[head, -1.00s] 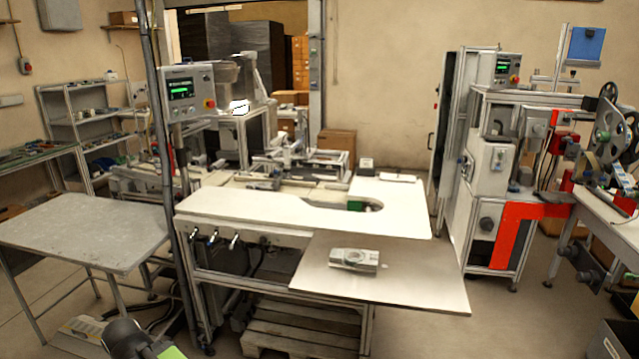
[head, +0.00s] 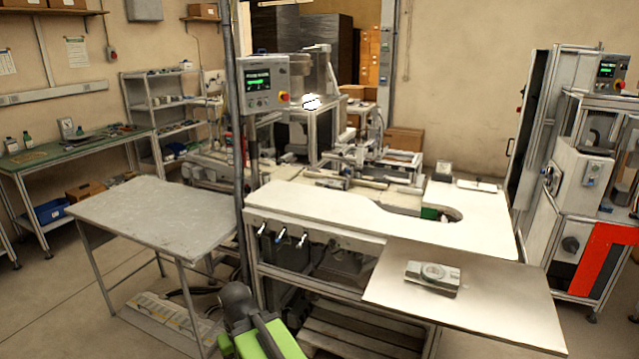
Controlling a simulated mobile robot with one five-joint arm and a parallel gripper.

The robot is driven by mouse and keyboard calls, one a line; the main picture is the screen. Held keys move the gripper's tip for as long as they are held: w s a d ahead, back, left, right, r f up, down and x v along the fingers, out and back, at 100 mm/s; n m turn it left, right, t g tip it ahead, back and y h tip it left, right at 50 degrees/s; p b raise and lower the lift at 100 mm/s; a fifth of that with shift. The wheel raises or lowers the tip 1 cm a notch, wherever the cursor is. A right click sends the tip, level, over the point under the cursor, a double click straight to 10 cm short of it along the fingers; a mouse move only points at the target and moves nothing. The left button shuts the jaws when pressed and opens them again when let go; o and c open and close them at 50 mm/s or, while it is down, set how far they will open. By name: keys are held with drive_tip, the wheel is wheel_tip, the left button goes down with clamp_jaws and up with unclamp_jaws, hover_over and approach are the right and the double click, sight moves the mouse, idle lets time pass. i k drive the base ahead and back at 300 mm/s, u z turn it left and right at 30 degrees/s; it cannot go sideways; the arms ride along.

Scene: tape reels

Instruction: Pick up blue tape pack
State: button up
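I cannot make out a blue tape pack in the head view. A pale grey pack (head: 433,278) with a round ring-like shape on top lies flat on the brown-grey board (head: 500,305) at the front right of the white worktable. It does not look blue. Part of my arm, dark grey and bright green, shows at the bottom, left of the board and well apart from the pack. No gripper fingers show.
A bare grey table (head: 150,215) stands at left. A vertical post (head: 238,150) rises beside the white worktable (head: 340,215). A blue bin (head: 50,211) sits under the left bench. A machine with a red panel (head: 598,262) stands at right. Open floor lies at lower left.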

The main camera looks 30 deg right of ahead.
sight(326, 184)
drive_tip(key=i, duration=1.45)
drive_tip(key=z, duration=0.05)
